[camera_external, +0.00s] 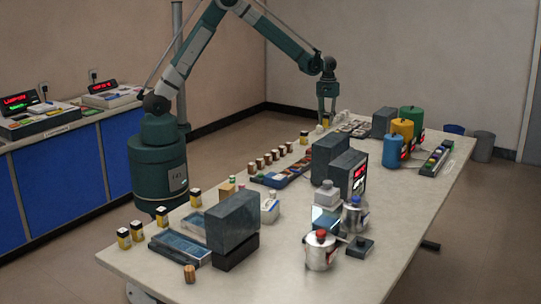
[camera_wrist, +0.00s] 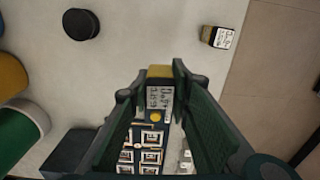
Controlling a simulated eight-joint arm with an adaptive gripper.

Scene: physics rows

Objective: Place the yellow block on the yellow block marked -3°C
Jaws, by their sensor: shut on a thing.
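My gripper (camera_wrist: 152,90) is shut on a yellow block (camera_wrist: 159,73) in the wrist view. The block has a yellow end and a white face with dark handwriting, too small to read surely. Another block (camera_wrist: 217,37), dark and tan with a handwritten white label, sits apart at the upper right of the wrist view, near the table edge. I cannot read -3°C on any block.
Below the held block lies a dark tray (camera_wrist: 140,150) with several white-framed compartments. A black round thing (camera_wrist: 81,24) and a green cylinder (camera_wrist: 18,132) stand at left. In the external view, several labelled yellow blocks (camera_external: 137,231) stand along the near-left edge; grey boxes (camera_external: 232,218) crowd the table.

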